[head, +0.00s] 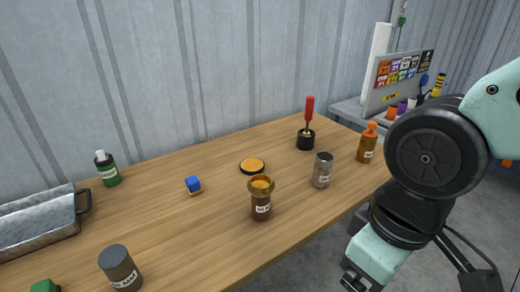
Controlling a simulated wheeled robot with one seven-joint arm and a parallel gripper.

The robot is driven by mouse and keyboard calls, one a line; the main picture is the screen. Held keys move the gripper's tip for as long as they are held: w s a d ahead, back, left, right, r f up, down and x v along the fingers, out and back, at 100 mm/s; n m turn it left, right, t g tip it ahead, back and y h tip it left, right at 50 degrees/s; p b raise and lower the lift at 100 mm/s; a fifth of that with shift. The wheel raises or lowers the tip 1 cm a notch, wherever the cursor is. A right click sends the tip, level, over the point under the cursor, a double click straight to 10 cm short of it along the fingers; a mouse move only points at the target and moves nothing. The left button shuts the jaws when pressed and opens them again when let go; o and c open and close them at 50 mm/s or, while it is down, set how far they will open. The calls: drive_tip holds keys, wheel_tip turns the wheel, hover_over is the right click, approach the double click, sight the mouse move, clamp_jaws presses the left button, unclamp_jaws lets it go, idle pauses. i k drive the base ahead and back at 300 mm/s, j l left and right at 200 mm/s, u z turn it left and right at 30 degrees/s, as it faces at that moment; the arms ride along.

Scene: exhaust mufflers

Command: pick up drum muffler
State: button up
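No thing on the wooden table is plainly marked as the drum muffler, and I cannot tell which one it is. A dark grey drum-shaped cylinder (120,268) with a pale label stands upright at the front left. A brown jar (261,200) with a wide amber rim stands upright near the table's middle front. A glass jar (322,171) with a grey lid stands to its right. My gripper (358,283) is low at the bottom right, off the table's front edge and apart from these things. Its tips are small and near the frame edge, so its opening is unclear.
A corrugated wall (200,70) stands behind.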

sight(115, 261)
drive_tip(key=u, duration=1.5)
